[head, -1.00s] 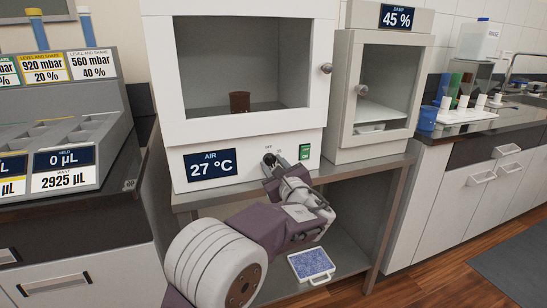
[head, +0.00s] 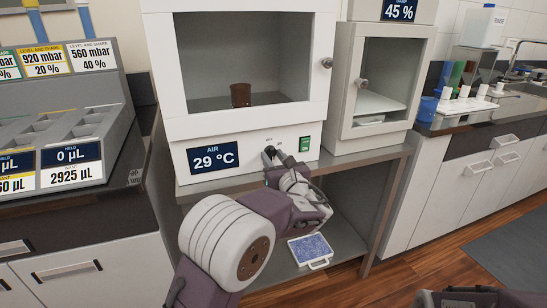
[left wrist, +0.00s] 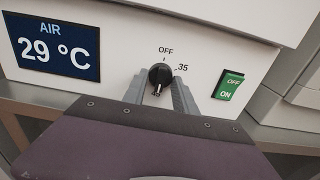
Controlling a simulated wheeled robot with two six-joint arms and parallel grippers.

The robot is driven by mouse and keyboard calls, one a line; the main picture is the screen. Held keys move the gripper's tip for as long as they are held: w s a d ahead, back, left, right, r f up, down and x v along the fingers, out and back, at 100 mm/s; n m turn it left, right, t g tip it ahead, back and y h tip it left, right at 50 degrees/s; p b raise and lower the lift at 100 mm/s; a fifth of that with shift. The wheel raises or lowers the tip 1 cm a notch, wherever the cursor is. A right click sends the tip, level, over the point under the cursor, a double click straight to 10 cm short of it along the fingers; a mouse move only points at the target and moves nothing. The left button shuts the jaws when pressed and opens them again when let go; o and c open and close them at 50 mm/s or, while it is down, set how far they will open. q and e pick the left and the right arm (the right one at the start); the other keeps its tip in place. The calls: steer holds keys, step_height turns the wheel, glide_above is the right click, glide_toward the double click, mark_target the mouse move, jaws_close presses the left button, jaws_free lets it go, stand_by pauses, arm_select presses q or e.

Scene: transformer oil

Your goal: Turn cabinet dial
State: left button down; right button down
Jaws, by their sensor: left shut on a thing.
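The black cabinet dial (left wrist: 161,74) sits on the white front panel of the cabinet (head: 183,131), below its window. In the left wrist view its pale mark points down, with OFF printed above it and 35 at its upper right. My left gripper (head: 272,157) is shut on the dial, its grey fingers on either side of it in the left wrist view (left wrist: 160,92). The air display (head: 213,158) left of the dial reads 29 °C. The right gripper is not seen; only a dark part of my right arm shows at the bottom right.
A green switch (head: 304,144) is right of the dial. A brown cup (head: 240,95) stands inside the cabinet. A second cabinet (head: 343,100), marked 45 %, stands to the right. A blue-and-white tray (head: 310,248) lies on the shelf below. A grey rack (head: 85,178) is at left.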

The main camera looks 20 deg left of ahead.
arm_select(q)
steer(key=shift+f, duration=0.1)
steer(key=c, duration=1)
jaws_free()
steer(key=shift+s+d, duration=0.1)
steer(key=p+v, duration=0.2)
steer(key=v, duration=0.7)
